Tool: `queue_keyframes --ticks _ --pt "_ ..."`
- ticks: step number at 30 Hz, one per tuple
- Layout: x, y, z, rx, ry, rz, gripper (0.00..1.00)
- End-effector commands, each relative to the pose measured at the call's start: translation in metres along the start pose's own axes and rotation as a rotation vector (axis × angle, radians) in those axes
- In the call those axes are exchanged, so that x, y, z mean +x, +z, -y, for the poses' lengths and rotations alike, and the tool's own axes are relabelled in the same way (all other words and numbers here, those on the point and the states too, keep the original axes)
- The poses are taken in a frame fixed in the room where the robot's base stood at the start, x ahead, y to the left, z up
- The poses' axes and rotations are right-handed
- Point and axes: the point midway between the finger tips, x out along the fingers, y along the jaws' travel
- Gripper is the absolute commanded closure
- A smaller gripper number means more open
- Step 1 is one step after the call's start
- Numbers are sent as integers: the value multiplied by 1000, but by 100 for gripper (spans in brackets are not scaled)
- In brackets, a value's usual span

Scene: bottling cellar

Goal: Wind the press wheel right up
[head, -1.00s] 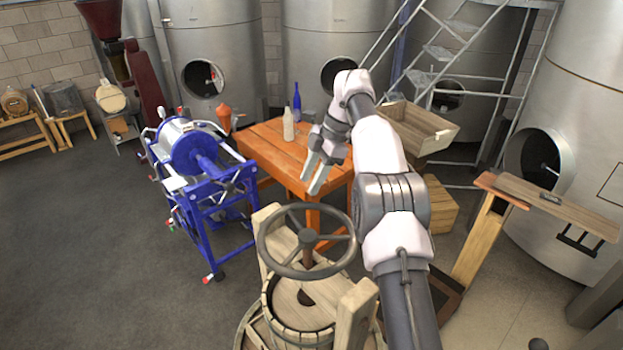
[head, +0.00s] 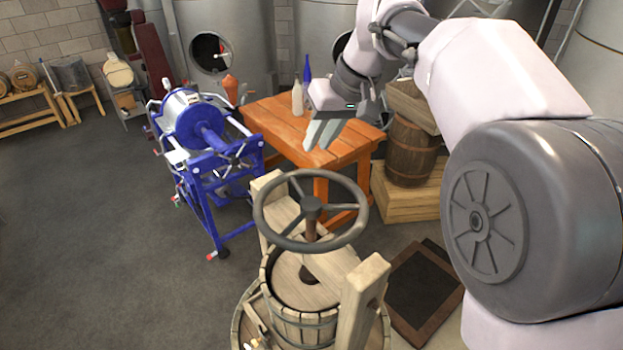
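The press wheel (head: 311,207), a dark grey spoked handwheel, lies level on top of the wooden press (head: 362,290) in the lower middle of the head view. A brown screw (head: 310,238) runs down from its hub through the wooden beam, above the slatted basket (head: 302,328). A round wooden plate (head: 290,282) shows at the basket's top. My gripper (head: 321,146) points down above and behind the wheel's far rim, apart from it. Its two fingers look parted, with nothing between them.
An orange table (head: 345,150) with a white bottle (head: 297,98) and a blue bottle (head: 307,70) stands behind the press. A blue-framed machine (head: 205,150) is at left. A barrel (head: 410,150) stands at right. The floor at left is clear.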

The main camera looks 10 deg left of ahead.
Motion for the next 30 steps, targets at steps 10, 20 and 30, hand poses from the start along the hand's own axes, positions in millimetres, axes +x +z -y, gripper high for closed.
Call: queue_keyframes --ticks 10,20,30 --pt "101 1 0 -1 -1 4 78" --pt "135 0 -1 -1 1 1 78" --pt "136 0 -1 -1 1 1 98"
